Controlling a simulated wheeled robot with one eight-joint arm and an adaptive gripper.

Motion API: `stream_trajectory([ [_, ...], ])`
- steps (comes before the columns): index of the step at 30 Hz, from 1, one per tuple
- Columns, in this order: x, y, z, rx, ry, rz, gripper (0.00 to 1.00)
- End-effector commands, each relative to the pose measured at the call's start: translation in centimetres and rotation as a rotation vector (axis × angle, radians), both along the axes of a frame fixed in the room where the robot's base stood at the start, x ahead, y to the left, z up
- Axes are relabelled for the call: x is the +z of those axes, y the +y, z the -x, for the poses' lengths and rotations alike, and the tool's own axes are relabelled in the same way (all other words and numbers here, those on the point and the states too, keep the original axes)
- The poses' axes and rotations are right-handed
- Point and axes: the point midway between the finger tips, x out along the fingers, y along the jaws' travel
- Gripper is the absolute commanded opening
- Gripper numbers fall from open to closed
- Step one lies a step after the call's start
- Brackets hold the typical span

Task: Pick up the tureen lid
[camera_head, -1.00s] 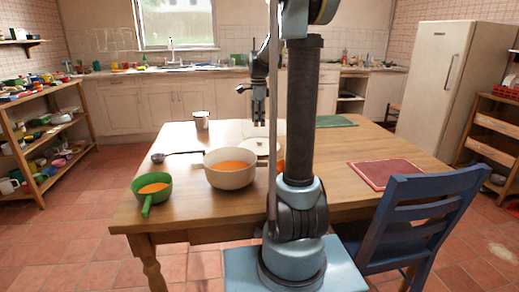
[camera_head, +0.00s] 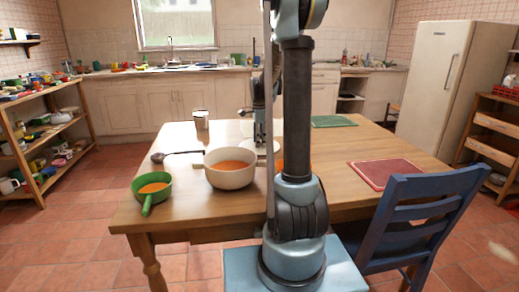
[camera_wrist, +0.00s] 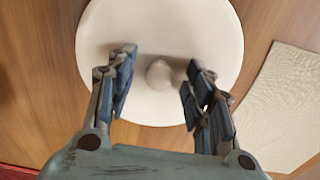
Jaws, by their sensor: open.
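The tureen lid is a round cream disc (camera_wrist: 165,30) with a small rounded knob (camera_wrist: 160,74) at its middle, lying on the wooden table in the wrist view. In the head view the lid (camera_head: 262,147) is mostly hidden behind my arm. My gripper (camera_wrist: 156,85) is open above the lid, with one finger on each side of the knob and nothing between them but the knob below. I cannot tell whether the fingertips touch the lid. A cream pot of orange soup (camera_head: 230,178) stands in front of the lid to the left.
A green pan of orange soup (camera_head: 152,203), a ladle (camera_head: 175,154) and a cup (camera_head: 201,119) are on the table's left. A red mat (camera_head: 383,174) and a green mat (camera_head: 333,121) lie to the right. A pale cloth (camera_wrist: 285,105) lies close to the lid. A blue chair (camera_head: 420,215) stands at the front right.

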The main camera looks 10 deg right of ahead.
Motion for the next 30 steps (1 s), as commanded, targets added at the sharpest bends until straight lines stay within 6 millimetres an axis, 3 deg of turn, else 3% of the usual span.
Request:
stream_trajectory([
  [6,-0.1,0.0,0.0,0.0,0.0,0.0,0.48],
  [13,-0.1,-0.1,0.0,-0.001,0.0,0.0,0.0],
  [23,0.1,-0.2,0.0,-0.002,0.0,0.0,0.0],
  [30,2.5,-0.2,0.0,-0.002,0.0,0.0,0.0],
])
